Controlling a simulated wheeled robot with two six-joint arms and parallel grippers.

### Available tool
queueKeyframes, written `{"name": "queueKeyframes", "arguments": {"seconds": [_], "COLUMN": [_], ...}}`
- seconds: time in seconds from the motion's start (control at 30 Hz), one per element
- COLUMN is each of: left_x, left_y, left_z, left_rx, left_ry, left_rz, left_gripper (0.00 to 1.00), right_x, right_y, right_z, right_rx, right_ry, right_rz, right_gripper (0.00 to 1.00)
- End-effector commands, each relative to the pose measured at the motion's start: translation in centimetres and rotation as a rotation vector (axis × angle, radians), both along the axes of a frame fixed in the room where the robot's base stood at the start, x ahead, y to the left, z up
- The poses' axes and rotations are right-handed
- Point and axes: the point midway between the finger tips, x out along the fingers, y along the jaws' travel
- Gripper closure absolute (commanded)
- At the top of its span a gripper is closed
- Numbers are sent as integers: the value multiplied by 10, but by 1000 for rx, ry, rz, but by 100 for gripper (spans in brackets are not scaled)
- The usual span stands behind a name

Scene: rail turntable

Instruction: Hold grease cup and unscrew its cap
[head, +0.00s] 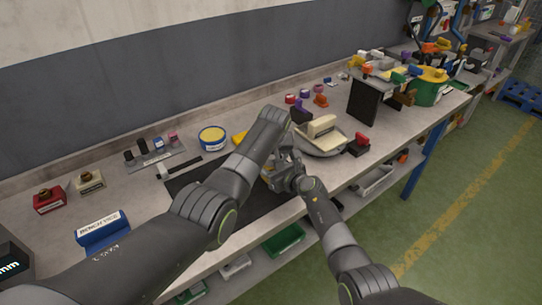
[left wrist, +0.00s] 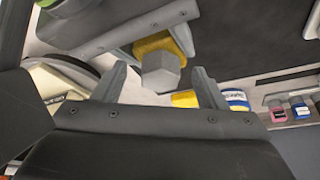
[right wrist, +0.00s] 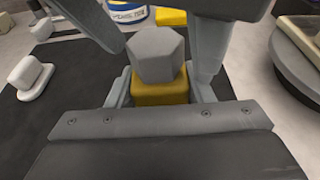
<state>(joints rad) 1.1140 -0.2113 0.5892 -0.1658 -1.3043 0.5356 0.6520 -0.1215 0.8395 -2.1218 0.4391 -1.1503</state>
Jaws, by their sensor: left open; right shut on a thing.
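The grease cup has a yellow body (right wrist: 160,92) and a grey hexagonal cap (right wrist: 156,54). My right gripper (right wrist: 160,88) is shut on the yellow body and holds the cup with its cap facing the right wrist camera. My left gripper (left wrist: 162,82) is open, its fingers on either side of the grey cap (left wrist: 160,74); I see a gap between finger and cap there. In the left wrist view the yellow body (left wrist: 153,44) sits behind the cap, between my right fingers. In the head view both grippers meet above the dark mat, and my arms mostly hide the cup.
A dark mat (head: 258,207) lies on the bench below. A round turntable (head: 318,150) with a cream part stands to the right. A blue-and-yellow tin (head: 212,138) is behind. A blue bench vice box (head: 101,228) and a red block (head: 49,201) stand at the left.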

Motion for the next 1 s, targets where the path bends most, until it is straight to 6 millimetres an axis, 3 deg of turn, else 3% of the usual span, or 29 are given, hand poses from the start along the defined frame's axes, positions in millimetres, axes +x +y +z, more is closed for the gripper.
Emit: {"name": "queueKeyframes", "arguments": {"seconds": [0.47,0.83,1.0], "left_x": [0,0,1], "left_y": [0,1,3], "left_z": [38,40,40], "left_rx": [0,1,-2], "left_ry": [-2,-1,-1], "left_rz": [0,-6,-126], "left_gripper": [35,35,35], "right_x": [0,0,0], "right_y": [0,0,0], "right_z": [1,1,1], "right_rx": [0,0,1], "right_ry": [-1,-1,-1], "right_rz": [-1,0,0], "right_gripper": [79,79,79]}}
